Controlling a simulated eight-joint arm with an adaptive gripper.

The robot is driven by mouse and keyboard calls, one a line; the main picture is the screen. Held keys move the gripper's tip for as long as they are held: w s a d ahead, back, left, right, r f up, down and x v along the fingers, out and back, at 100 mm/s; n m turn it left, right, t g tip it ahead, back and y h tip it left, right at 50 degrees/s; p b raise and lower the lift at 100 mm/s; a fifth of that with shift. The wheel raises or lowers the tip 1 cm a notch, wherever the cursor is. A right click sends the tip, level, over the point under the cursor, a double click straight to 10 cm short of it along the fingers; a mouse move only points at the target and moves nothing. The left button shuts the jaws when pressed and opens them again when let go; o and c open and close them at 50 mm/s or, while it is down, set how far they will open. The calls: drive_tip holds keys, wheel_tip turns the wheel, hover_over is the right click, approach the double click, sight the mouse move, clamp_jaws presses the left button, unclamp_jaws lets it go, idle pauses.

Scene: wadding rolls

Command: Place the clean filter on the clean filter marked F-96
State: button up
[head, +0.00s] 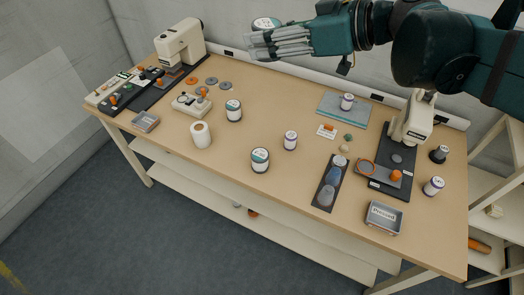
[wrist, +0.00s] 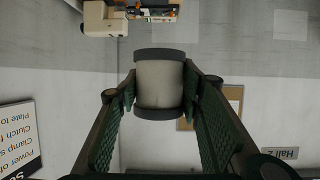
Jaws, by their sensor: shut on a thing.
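My gripper (head: 280,42) is raised above the back of the bench, left of my arm. It is shut on a white filter canister (head: 265,23) with a teal-marked top, partly hidden by the fingers. In the wrist view the canister (wrist: 160,85) shows as a pale cylinder with dark end rims between the two green ridged fingers. Two similar teal-topped canisters stand upright on the bench, one at the centre-left (head: 233,111) and one nearer the front (head: 260,160). Purple-topped ones stand at the middle (head: 290,140), on a blue-grey mat (head: 347,102) and at the right (head: 433,187). I cannot read F-96 anywhere.
A white roll (head: 200,135) stands at the left front. A cream microscope-like device (head: 180,45) is at the back left, another (head: 412,122) at the right. A dark tray (head: 330,183) and a labelled grey box (head: 383,217) lie at the front right. Bench space between canisters is clear.

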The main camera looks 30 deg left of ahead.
drive_tip(key=shift+s+a+r+n+g, duration=0.2)
drive_tip(key=shift+s+a+r+g, duration=0.1)
drive_tip(key=shift+s, duration=0.15)
drive_tip(key=shift+s+a+r+n+g, duration=0.15)
drive_tip(key=shift+s+a+n+g, duration=0.1)
drive_tip(key=shift+s, duration=0.15)
hover_over(260, 154)
wheel_tip(260, 154, down, 28)
drive_tip(key=shift+f, duration=0.2)
idle(0.3)
drive_tip(key=shift+f+b, duration=0.95)
drive_tip(key=shift+f, duration=1.95)
drive_tip(key=shift+f+b, duration=0.7)
drive_tip(key=shift+f, duration=1.4)
drive_tip(key=shift+f, duration=0.1)
drive_tip(key=o, duration=1)
drive_tip(key=shift+c, duration=0.2)
